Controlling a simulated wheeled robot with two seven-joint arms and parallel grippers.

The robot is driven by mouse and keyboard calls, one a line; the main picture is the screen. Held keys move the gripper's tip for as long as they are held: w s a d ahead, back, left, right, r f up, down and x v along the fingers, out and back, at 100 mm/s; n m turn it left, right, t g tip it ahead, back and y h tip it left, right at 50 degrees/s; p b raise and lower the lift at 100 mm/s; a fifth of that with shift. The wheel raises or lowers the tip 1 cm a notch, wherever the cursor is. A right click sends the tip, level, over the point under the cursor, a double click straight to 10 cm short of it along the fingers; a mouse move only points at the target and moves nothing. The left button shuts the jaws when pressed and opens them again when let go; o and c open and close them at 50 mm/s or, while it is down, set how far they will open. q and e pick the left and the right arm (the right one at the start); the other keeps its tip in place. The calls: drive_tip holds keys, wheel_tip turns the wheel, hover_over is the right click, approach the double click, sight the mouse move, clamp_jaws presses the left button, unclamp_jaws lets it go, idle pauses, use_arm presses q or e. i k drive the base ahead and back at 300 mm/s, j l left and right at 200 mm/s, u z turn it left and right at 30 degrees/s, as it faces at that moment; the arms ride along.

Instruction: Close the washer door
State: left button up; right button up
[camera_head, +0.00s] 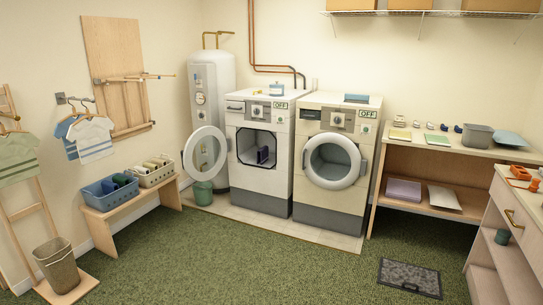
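Two white front-loading machines stand side by side against the back wall; I cannot tell which is the washer. The left machine (262,184) has a dark-rimmed opening with a dark blue item inside. Its round glass door (205,153) stands wide open, swung out to the left. The right machine (328,207) has a round door with a thick white ring (312,162), which looks shut over its front. Neither of my grippers is in view.
A green carpet (235,255) lies clear in front of the machines. A bench (130,207) with two baskets stands left, near a green bucket (203,193) under the open door. A wooden shelf unit (390,175) stands right, and a dark mat (409,278) lies on the floor.

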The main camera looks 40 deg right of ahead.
sight(186, 154)
drive_tip(key=i, duration=3)
drive_tip(key=i+j+z, duration=0.1)
drive_tip(key=i, duration=0.45)
drive_tip(key=i+j, duration=0.15)
drive_tip(key=i, duration=0.45)
drive_tip(key=i+j, duration=0.15)
drive_tip(key=i, duration=0.4)
drive_tip(key=l+z, duration=0.05)
